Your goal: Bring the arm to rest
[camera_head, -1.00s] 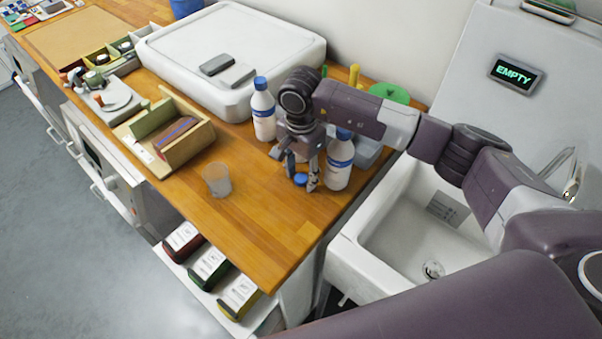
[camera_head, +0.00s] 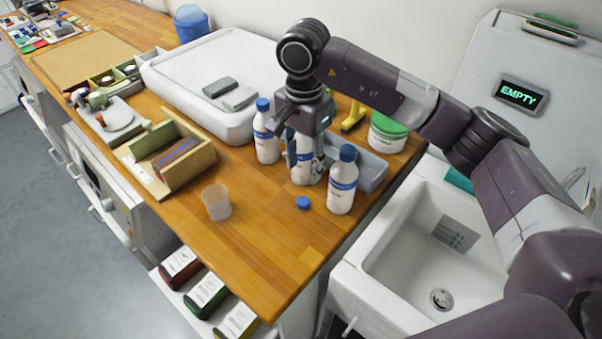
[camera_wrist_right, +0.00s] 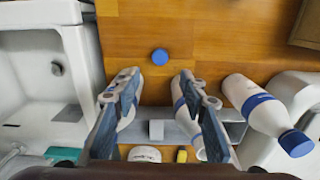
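My right gripper (camera_head: 304,170) hangs above the wooden counter (camera_head: 255,235), pointing down. Its two fingers are apart in the right wrist view (camera_wrist_right: 155,74), with nothing held between them. A loose blue cap (camera_head: 303,202) lies on the counter below and also shows ahead of the fingertips in the wrist view (camera_wrist_right: 160,57). In the head view the gripper overlaps a white bottle (camera_head: 302,172), whose top is hidden; I cannot tell if they touch. My left gripper is not in view.
Two blue-capped bottles (camera_head: 265,145) (camera_head: 341,190) stand either side. A grey tray (camera_head: 372,172), a green-lidded tub (camera_head: 387,133) and yellow object (camera_head: 353,116) are behind. A translucent cup (camera_head: 217,203) stands left. A white sink (camera_head: 350,275) lies right.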

